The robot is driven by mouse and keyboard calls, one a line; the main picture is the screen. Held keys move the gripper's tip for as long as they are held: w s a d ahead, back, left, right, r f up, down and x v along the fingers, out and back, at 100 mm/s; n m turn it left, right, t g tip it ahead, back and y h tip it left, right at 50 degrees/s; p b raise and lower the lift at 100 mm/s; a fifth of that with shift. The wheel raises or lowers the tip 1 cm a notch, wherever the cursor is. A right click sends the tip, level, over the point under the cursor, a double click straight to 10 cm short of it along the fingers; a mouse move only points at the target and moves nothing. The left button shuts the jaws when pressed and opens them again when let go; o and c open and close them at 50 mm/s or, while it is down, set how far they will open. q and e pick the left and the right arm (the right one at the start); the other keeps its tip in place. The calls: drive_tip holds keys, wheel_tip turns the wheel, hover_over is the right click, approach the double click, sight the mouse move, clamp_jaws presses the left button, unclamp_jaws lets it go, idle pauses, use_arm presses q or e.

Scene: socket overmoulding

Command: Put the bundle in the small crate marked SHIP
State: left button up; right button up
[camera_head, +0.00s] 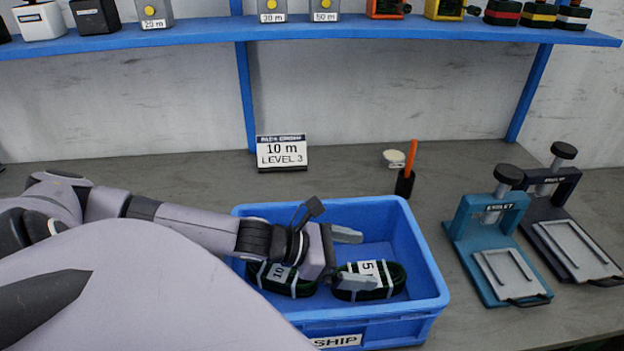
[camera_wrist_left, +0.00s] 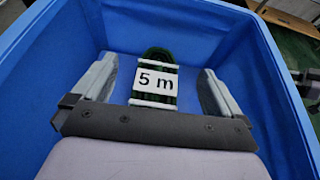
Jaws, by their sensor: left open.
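The blue SHIP crate (camera_head: 425,262) stands on the bench with its label on the front wall; its inner wall also shows in the left wrist view (camera_wrist_left: 240,42). Two dark green coiled bundles with white ties lie inside. The left bundle (camera_head: 292,289) has a tag reading 10, partly hidden by my arm. The right bundle (camera_head: 394,274) has a 5 m tag, readable in the left wrist view (camera_wrist_left: 157,83). My left gripper (camera_head: 350,259) is open inside the crate. In the wrist view the 5 m bundle appears between its spread fingers, with gaps on both sides.
A sign reading 10 m, LEVEL 3 (camera_head: 282,154) stands behind the crate. An orange marker in a black holder (camera_head: 405,185) is behind right. A teal press (camera_head: 487,235) and a dark press (camera_head: 575,235) stand right. A blue shelf (camera_head: 200,32) spans the back.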

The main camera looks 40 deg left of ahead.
use_arm(q)
drive_tip(key=shift+v, duration=1.15)
drive_tip(key=shift+p+v, duration=1.8)
drive_tip(key=shift+v, duration=1.3)
drive_tip(key=shift+s, duration=0.25)
drive_tip(key=shift+v, duration=1.2)
drive_tip(key=shift+w+a+r, duration=0.1)
